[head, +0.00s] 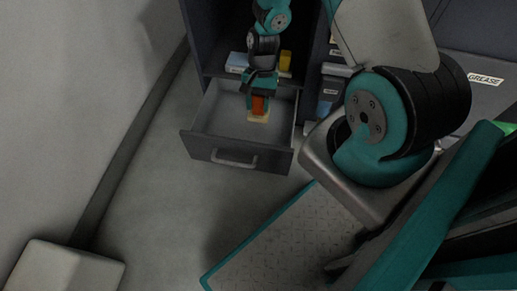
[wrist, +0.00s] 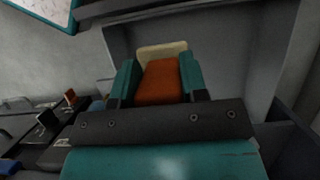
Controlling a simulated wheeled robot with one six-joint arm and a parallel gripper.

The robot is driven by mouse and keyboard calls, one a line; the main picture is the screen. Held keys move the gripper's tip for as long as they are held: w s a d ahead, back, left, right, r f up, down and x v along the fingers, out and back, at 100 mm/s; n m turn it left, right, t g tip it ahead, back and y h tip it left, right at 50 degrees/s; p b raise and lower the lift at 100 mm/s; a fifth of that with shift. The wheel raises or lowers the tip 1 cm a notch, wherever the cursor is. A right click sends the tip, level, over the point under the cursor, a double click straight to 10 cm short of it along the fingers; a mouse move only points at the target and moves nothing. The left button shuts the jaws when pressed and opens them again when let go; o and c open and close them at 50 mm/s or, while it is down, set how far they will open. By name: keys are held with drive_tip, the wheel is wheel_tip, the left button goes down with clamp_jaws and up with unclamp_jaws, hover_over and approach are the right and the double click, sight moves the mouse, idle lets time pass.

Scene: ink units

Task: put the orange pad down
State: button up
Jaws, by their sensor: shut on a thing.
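The orange pad (head: 259,104) has a cream end (head: 258,117) and is between the teal fingers of my gripper (head: 261,97). It also shows in the wrist view (wrist: 160,82), with its cream edge beyond the fingertips and a finger (wrist: 189,75) on each side. My gripper is shut on the pad. The pad is over the inside of an open grey drawer (head: 215,159), cream end downward, towards the drawer's rear right part. I cannot tell whether the cream end touches the drawer floor.
Above and behind the drawer is a shelf with a yellow item (head: 285,61) and a pale box (head: 237,62). Labelled items (head: 328,92) stand in a bay to the right. The drawer's front half looks empty. A black-topped dark unit with small parts (wrist: 47,118) shows in the wrist view.

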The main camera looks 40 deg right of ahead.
wheel_tip(320, 180, down, 19)
drive_tip(key=b, duration=0.8)
drive_tip(key=shift+f, duration=0.2)
drive_tip(key=shift+r, duration=0.1)
drive_tip(key=o, duration=0.9)
